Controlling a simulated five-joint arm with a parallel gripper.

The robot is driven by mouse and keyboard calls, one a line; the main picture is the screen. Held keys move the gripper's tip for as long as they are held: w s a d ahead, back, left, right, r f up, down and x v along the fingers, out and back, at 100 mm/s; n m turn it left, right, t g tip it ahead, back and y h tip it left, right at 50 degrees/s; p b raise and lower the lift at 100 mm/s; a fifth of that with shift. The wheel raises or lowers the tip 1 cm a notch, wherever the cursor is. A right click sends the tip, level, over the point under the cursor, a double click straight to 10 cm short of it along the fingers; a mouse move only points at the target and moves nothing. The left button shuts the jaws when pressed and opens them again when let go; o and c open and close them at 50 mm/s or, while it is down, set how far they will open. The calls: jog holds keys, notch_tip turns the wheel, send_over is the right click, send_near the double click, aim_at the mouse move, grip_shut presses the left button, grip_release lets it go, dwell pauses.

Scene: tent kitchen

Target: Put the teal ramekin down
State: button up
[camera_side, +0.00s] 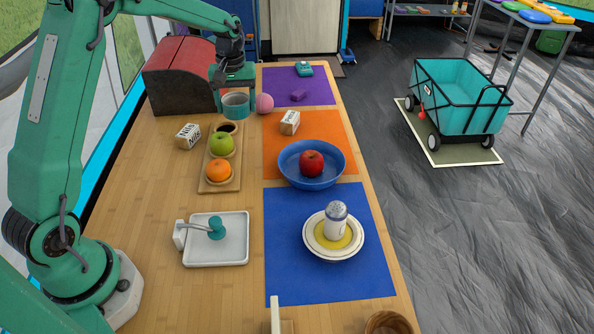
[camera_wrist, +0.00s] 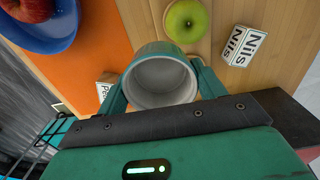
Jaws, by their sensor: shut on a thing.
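The teal ramekin (camera_side: 236,106) is upright near the far end of the wooden tray (camera_side: 207,184), beside the pink ball. My gripper (camera_side: 236,90) is shut on it from above. In the wrist view the ramekin (camera_wrist: 160,82) shows its empty pale inside, with a green finger of my gripper (camera_wrist: 160,90) on either side. I cannot tell whether its base touches anything below. The tray holds a green apple (camera_side: 221,145) and an orange (camera_side: 218,170); its far well (camera_side: 226,128) looks dark and empty.
A red-topped bread box (camera_side: 180,75) stands left of my gripper. A Nils block (camera_side: 188,136), a second lettered block (camera_side: 290,122) and the pink ball (camera_side: 264,103) are nearby. A blue bowl (camera_side: 330,178) holds a red apple. The purple mat (camera_side: 285,82) has some clear room.

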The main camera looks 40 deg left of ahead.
jog(key=a+f, duration=0.1)
jog(key=a, duration=0.1)
jog(key=a+f, duration=0.2)
jog(key=a, duration=0.1)
jog(key=w+a+f, duration=0.1)
jog(key=a+f, duration=0.1)
jog(key=a, duration=0.1)
jog(key=shift+w+a, duration=0.1)
jog(key=shift+a, duration=0.1)
jog(key=shift+f, duration=2)
jog(key=shift+f, duration=0.1)
jog(key=o, duration=1)
jog(key=shift+o, duration=0.2)
notch_tip(320, 180, up, 12)
jog(key=shift+d, duration=0.1)
